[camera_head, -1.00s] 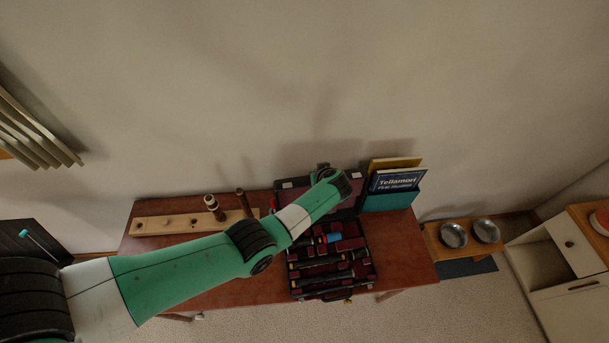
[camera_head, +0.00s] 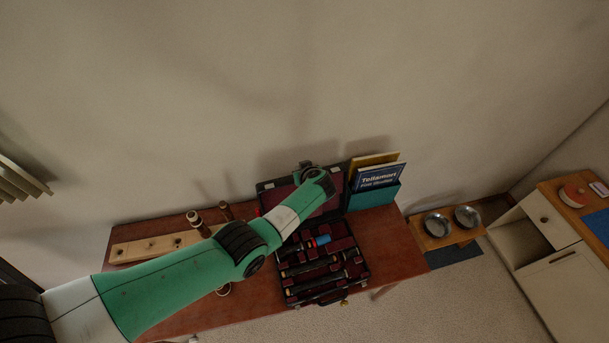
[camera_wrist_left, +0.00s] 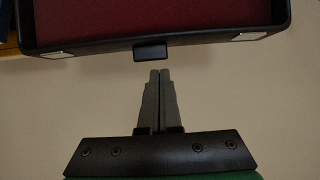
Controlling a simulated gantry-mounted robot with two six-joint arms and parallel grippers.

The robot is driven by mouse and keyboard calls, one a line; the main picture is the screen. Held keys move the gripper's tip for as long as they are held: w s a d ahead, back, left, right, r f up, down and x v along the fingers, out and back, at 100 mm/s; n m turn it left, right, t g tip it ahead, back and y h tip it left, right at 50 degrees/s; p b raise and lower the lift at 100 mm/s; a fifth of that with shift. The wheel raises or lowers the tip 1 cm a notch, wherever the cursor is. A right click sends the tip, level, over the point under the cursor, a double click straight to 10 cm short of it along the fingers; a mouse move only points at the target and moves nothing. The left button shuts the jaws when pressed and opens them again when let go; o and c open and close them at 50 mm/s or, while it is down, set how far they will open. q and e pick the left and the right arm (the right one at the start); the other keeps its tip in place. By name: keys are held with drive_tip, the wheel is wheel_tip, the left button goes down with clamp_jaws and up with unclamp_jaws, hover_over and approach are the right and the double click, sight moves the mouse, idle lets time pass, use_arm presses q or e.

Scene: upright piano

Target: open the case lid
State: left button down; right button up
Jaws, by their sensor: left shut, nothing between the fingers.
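The case stands open on the red-brown table, its dark base (camera_head: 322,297) holding dark instrument pieces in a red lining. Its black lid (camera_head: 272,199) is raised at the back near the wall, partly hidden by my left arm. In the left wrist view the lid (camera_wrist_left: 105,46) fills the top, with red lining, silver corners and a small black latch tab in the middle of its edge. My left gripper (camera_wrist_left: 160,72) is shut and empty, its fingertips just below the tab with a small gap in the picture. My right gripper is in neither view.
Books (camera_head: 379,179) in a teal holder stand right of the lid. A wooden peg board (camera_head: 150,248) with upright pieces is on the left of the table (camera_head: 385,245). Two metal bowls (camera_head: 437,225) sit on a low stand to the right, beside a white cabinet (camera_head: 565,290).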

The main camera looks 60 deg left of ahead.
use_arm(q)
drive_tip(key=a+r+p+v, duration=0.1)
drive_tip(key=p+v, duration=0.2)
drive_tip(key=v, duration=0.6)
drive_tip(key=shift+w+r, duration=0.2)
drive_tip(key=shift+r, duration=0.1)
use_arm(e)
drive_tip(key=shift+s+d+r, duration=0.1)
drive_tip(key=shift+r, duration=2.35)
use_arm(q)
drive_tip(key=shift+d, duration=0.2)
